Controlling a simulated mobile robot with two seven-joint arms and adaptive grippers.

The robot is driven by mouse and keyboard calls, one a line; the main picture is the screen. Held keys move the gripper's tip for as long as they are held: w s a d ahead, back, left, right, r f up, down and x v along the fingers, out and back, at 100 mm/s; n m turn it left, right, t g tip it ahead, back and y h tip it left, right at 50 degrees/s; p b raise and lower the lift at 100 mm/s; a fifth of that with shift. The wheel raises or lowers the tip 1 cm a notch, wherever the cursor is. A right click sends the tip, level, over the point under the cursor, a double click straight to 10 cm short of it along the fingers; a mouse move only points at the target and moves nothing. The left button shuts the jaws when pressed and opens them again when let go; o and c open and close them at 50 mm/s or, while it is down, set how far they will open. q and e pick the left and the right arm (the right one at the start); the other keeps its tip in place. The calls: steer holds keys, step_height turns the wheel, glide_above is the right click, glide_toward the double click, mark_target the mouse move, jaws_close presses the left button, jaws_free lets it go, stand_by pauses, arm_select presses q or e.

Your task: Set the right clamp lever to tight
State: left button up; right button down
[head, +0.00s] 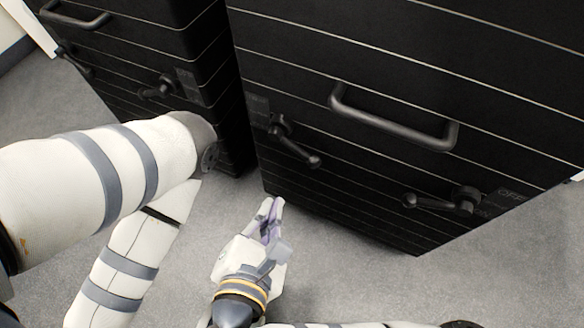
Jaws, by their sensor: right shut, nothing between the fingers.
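The right clamp lever (438,203) is a black lever low on the right side of the large black cabinet's front. Its round pivot is at the right, and its arm points left to a ball knob, roughly level in the picture. A dark marking plate sits beside the pivot, too faint to read surely. My right gripper (272,208) is shut and empty, low in front of the cabinet's lower left corner. It is apart from the lever, to its left. My left arm (100,175) comes in from the left and bends down; its gripper is out of view.
The large black cabinet (400,60) has a bar handle (390,122) and a left clamp lever (293,142) angled down right. A second black cabinet (140,30) with similar levers stands at the left. Grey floor (350,270) is clear in front.

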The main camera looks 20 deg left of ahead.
mark_target(296, 149)
steer(key=b+x, duration=0.4)
steer(key=x, duration=0.6)
arm_select(q)
steer(key=shift+s+f+g+p, duration=0.2)
steer(key=shift+s+f+p, duration=0.1)
steer(key=shift+f, duration=0.2)
steer(key=shift+s+f+g+p, duration=0.2)
steer(key=shift+s+f+p, duration=0.1)
steer(key=shift+f, duration=0.2)
arm_select(e)
steer(key=r, duration=0.1)
steer(key=d+r, duration=0.1)
steer(key=r, duration=0.1)
steer(key=shift+w+d+r, duration=0.3)
steer(key=shift+d, duration=0.05)
